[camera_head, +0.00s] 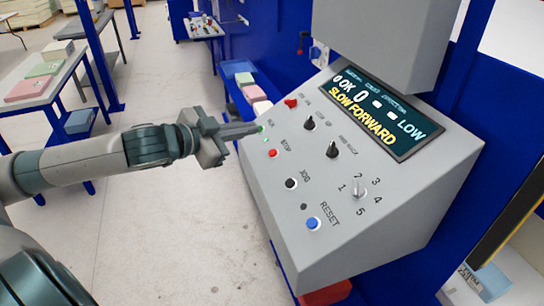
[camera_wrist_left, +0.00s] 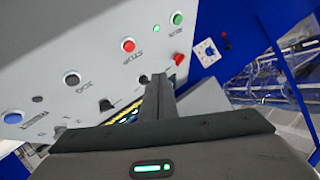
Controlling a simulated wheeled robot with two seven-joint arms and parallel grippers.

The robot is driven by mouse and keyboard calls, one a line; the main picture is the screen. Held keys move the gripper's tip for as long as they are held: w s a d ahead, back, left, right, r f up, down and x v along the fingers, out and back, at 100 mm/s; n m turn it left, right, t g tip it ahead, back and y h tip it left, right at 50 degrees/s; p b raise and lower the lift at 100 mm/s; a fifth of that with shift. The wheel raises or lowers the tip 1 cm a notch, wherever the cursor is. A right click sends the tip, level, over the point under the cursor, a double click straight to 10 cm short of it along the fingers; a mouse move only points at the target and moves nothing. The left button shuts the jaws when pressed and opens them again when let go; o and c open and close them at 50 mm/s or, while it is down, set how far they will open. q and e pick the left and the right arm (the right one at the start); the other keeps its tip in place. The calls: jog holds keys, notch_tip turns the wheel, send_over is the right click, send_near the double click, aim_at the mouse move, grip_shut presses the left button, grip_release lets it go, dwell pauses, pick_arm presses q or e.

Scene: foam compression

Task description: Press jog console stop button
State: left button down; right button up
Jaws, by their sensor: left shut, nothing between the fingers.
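The grey jog console (camera_head: 390,215) has a sloped front panel. Its red stop button (camera_head: 272,153) sits on the left side of the panel, labelled STOP, and also shows in the left wrist view (camera_wrist_left: 128,45), uncovered. The green run button (camera_wrist_left: 177,18) is beside it. My left gripper (camera_head: 255,129) is shut and empty, its tips by the green button and a little above the stop button in the head view. In the wrist view the tips (camera_wrist_left: 159,80) show below and right of the stop button. I cannot tell whether they touch the panel.
The panel also has a red knob (camera_head: 291,103), black knobs (camera_head: 332,149), a JOG button (camera_head: 291,183), a selector (camera_head: 359,190) and a blue reset button (camera_head: 312,223). The display (camera_head: 380,115) reads SLOW FORWARD. A grey box (camera_head: 385,35) overhangs the console.

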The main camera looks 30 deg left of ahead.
pick_arm(q)
jog(key=f, duration=0.1)
jog(key=w+d+f, duration=0.1)
jog(key=f, duration=0.1)
jog(key=w+f+b, duration=0.1)
jog(key=shift+d+f, duration=0.2)
jog(key=shift+d, duration=0.2)
jog(key=shift+w+d+f, duration=0.25)
jog(key=shift+w+f, duration=0.05)
jog(key=shift+f, duration=0.25)
jog(key=shift+w+d+f, duration=0.15)
jog(key=shift+f, duration=0.25)
jog(key=shift+w+d+f, duration=0.1)
jog(key=shift+w+f, duration=0.05)
jog(key=shift+f, duration=0.2)
dwell(2.6)
jog(key=shift+r, duration=0.1)
jog(key=shift+s+a+r+p, duration=0.25)
jog(key=shift+s+r+p, duration=0.05)
jog(key=shift+r+p, duration=0.35)
jog(key=shift+s+a+r+p, duration=0.15)
jog(key=shift+r+p, duration=0.15)
jog(key=shift+r, duration=0.1)
jog(key=shift+s+a+r+p, duration=0.15)
jog(key=shift+r+p, duration=0.1)
jog(key=shift+r, duration=0.1)
jog(key=r, duration=0.1)
jog(key=s+a+r+p, duration=0.1)
jog(key=shift+s+r, duration=0.2)
jog(key=shift+r, duration=0.2)
